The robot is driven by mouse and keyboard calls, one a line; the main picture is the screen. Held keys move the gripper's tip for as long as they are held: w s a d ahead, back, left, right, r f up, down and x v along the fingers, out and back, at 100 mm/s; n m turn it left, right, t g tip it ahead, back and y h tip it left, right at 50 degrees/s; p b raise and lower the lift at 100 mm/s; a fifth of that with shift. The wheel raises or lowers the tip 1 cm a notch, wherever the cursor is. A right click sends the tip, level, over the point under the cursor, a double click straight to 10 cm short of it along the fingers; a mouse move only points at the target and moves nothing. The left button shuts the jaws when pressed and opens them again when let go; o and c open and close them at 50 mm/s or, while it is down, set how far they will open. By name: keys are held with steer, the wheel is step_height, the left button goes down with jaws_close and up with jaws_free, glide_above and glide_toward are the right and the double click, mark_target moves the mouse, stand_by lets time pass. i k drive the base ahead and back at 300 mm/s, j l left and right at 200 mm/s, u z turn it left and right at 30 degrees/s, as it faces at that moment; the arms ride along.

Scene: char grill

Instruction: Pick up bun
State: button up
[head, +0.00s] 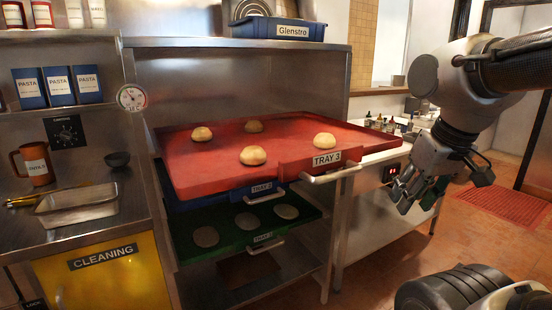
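Several round, pale golden buns lie on the red tray labelled TRAY 3 (215,170). One bun (253,155) is near the tray's front middle, one bun (324,140) is near its right side, and two more, a left bun (202,134) and a back bun (254,126), lie farther back. My gripper (408,203) hangs to the right of the tray, apart from it and from every bun. Its fingers point down and left. It seems to hold nothing, but how far its fingers are parted is hard to make out.
Below the red tray are a blue tray (238,193) and a green tray (222,228) with flat round patties. A metal handle (332,176) sticks out from the red tray's front. A steel counter with a metal pan (77,204) stands left.

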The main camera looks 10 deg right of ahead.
mark_target(254, 156)
steer(key=l+u, duration=0.2)
steer(key=u, duration=0.2)
steer(key=l+u, duration=0.15)
steer(key=u, duration=0.2)
steer(key=l+u, duration=0.2)
steer(key=u, duration=0.2)
